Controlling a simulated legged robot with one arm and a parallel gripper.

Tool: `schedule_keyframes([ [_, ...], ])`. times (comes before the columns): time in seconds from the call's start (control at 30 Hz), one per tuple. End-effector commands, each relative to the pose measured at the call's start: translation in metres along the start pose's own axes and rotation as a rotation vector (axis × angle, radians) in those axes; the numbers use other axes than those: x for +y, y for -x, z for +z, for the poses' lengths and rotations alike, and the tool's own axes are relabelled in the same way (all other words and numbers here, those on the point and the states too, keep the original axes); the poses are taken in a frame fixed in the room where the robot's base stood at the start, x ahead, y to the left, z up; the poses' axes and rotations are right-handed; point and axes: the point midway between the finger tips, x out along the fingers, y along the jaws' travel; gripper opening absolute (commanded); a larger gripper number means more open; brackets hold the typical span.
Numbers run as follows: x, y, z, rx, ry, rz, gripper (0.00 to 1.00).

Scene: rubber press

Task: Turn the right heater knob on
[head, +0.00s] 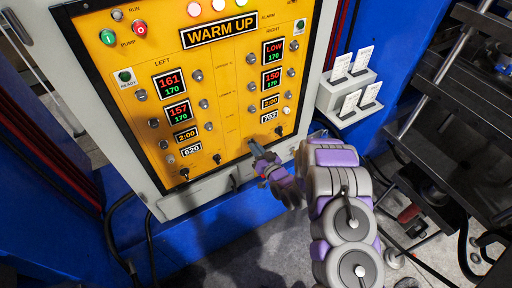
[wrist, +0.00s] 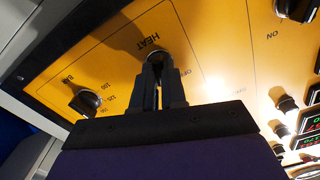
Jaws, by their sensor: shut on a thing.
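The yellow control panel (head: 235,100) fills the middle of the head view. My gripper (head: 256,148) reaches its lower edge, below the right column. In the wrist view my gripper (wrist: 159,82) is shut at the spot under the word HEAT, on the right heater knob. The fingers hide nearly all of that knob, so its pointing direction cannot be told. The words ON and OFF are printed to the right of the fingers. In the head view the left heater knob (head: 184,173) is black and sits at the panel's lower left.
A black knob marked BAR (wrist: 86,101) is close beside my fingers; it also shows in the head view (head: 279,130). Displays and small round buttons lie above. A white card holder (head: 345,95) is mounted right of the panel. Dark machinery (head: 460,100) stands at far right.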

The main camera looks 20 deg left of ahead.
Motion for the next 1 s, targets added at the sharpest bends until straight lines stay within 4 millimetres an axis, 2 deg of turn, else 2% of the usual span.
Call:
schedule_keyframes([
  [0.3, 0.001, -0.0001, -0.0001, 0.0, -0.076, 0.001, 0.0],
  [0.7, 0.0016, -0.0002, -0.0003, 0.001, -0.082, 0.002, 0.0],
  [0.73, 0.0016, -0.0002, -0.0003, 0.001, -0.082, 0.002, 0.14],
  [1.0, 0.0007, 0.0004, -0.0006, 0.001, -0.081, 0.001, 0.37],
])
